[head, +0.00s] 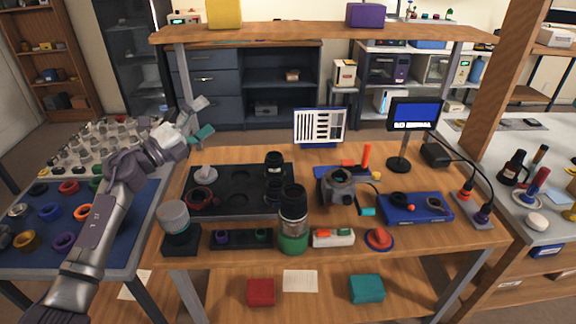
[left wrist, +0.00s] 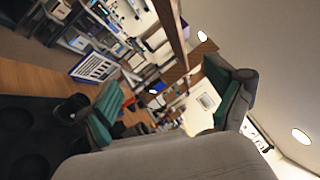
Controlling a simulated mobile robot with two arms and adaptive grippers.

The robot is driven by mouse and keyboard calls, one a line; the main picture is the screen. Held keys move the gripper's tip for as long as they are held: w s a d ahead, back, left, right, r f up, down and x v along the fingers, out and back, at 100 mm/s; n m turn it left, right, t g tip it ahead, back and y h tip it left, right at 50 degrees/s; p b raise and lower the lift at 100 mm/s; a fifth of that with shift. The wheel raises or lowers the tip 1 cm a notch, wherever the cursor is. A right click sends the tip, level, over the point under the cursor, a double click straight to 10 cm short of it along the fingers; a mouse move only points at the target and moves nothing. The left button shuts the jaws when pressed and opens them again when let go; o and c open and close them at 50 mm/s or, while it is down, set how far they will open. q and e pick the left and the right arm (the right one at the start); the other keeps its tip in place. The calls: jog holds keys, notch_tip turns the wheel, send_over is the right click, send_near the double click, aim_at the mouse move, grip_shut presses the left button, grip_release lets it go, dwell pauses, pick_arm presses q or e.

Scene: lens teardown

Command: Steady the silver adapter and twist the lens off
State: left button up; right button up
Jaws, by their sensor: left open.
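A black lens (head: 293,197) stands upright on a silver adapter (head: 293,222), which rests on a round green base (head: 293,243) near the front middle of the workbench. My left gripper (head: 206,118) is open and empty, above the bench's back left, well apart from the lens and adapter. Its teal-padded fingers are spread in the left wrist view (left wrist: 165,104), with nothing between them. My right gripper is in neither view.
A dark tray (head: 235,178) with round recesses lies behind the lens, with another black lens (head: 274,160) on it. A camera body (head: 338,186) stands to the right. A black stand with a grey cylinder (head: 174,217) is at left. A wooden shelf (head: 320,33) spans the back.

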pick_arm(q)
jog(key=s+d+r+m+g+h, duration=0.1)
jog(key=s+d+m+g, duration=0.15)
jog(key=d, duration=0.25)
jog(key=s+d+r+m+g+h, duration=0.1)
jog(key=d+m+g, duration=0.2)
jog(key=d, duration=0.2)
jog(key=m+g+y, duration=0.6)
jog(key=y, duration=0.8)
send_near(293, 191)
jog(key=shift+s+d+f+n, duration=0.1)
jog(key=shift+d+f+n, duration=0.1)
jog(key=shift+d, duration=0.4)
jog(key=shift+s+d+f+n, duration=0.1)
jog(key=shift+d+f, duration=0.05)
jog(key=shift+d, duration=0.45)
jog(key=shift+w+a+y, duration=0.1)
jog(key=shift+a+y, duration=0.25)
jog(key=shift+y, duration=0.05)
jog(key=shift+a+f+t, duration=0.15)
jog(key=shift+a+t, duration=0.05)
jog(key=shift+t, duration=0.05)
jog(key=x, duration=1.1)
jog(key=shift+w+a+f, duration=0.15)
jog(key=shift+f, duration=0.25)
